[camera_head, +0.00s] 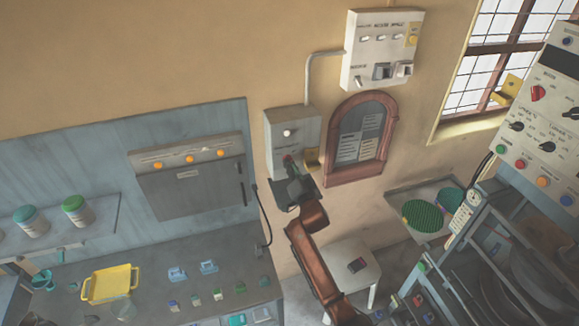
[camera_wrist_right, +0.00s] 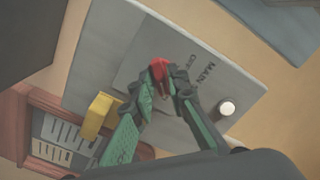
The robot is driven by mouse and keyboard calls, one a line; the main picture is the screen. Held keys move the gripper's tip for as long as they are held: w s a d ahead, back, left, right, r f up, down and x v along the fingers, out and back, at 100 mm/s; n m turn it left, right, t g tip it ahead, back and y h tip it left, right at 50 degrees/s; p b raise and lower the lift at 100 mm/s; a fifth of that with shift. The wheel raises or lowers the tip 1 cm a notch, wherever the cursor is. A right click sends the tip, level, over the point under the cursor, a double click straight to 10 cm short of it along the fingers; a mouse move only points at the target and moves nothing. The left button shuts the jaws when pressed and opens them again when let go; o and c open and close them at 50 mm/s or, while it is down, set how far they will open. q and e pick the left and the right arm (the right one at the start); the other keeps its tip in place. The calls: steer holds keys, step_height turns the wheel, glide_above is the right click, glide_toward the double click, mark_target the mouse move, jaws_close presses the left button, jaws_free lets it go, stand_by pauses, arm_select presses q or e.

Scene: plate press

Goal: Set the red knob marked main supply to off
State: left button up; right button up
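The red knob (camera_wrist_right: 159,70) sits on the grey plate of a wall box (camera_head: 281,130), with the lettering "MAIN" beside it and a second partly readable word that looks like "OFF". My left gripper is not in view.
A yellow block (camera_head: 312,159) juts from the box's right side, near the fingers. A white lamp (camera_head: 287,133) is above the knob. An arched notice board (camera_head: 361,140) hangs to the right. A metal cabinet (camera_head: 190,180) and a workbench (camera_head: 215,270) are to the left.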

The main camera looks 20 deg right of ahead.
jaws_close()
steer(key=shift+n, duration=0.4)
steer(key=shift+n+p, duration=0.55)
steer(key=shift+n, duration=8.05)
